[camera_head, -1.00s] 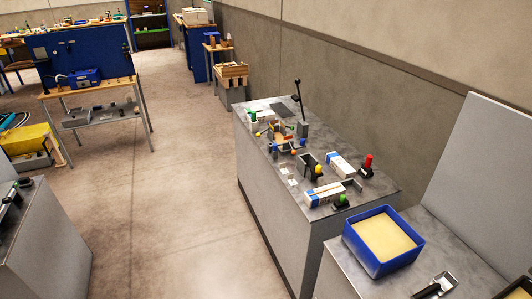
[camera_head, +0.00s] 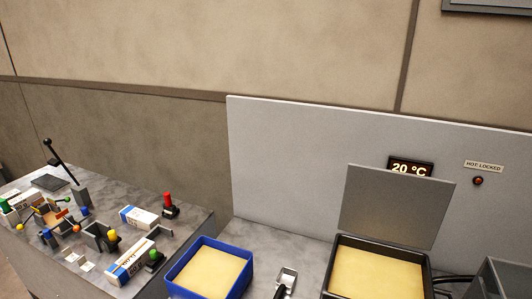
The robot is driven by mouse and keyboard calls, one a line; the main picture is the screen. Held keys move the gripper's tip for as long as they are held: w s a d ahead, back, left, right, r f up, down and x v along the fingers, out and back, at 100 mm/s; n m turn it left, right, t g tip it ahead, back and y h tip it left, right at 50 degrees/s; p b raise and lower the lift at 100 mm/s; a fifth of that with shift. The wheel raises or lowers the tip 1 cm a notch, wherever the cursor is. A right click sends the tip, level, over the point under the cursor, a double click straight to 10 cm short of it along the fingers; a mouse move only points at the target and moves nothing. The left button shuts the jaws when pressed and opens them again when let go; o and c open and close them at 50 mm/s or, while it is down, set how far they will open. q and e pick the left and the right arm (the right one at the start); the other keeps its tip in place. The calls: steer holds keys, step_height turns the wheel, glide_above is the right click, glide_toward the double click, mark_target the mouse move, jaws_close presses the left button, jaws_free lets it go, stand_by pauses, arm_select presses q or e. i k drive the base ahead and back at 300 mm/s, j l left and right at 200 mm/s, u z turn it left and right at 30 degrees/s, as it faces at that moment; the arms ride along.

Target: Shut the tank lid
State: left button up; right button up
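The tank (camera_head: 331,280) is a dark square box holding pale yellow contents, at the lower right of the head view. Its grey lid (camera_head: 395,212) stands upright at the tank's back edge, so the tank is open. The lid's top partly overlaps a display (camera_head: 410,167) reading 20 °C on the grey back panel. Neither of my grippers is in view.
A blue bin (camera_head: 207,247) with similar yellow contents stands left of the tank. A small metal scoop-like tool (camera_head: 286,278) lies between them. A "HOT LOCKED" label (camera_head: 483,166) sits above a dark red lamp (camera_head: 478,181). A cluttered grey bench (camera_head: 190,225) is at left.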

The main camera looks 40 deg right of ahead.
mark_target(408, 209)
steer(key=z, duration=2)
steer(key=k+l, duration=0.05)
steer(key=l, duration=0.05)
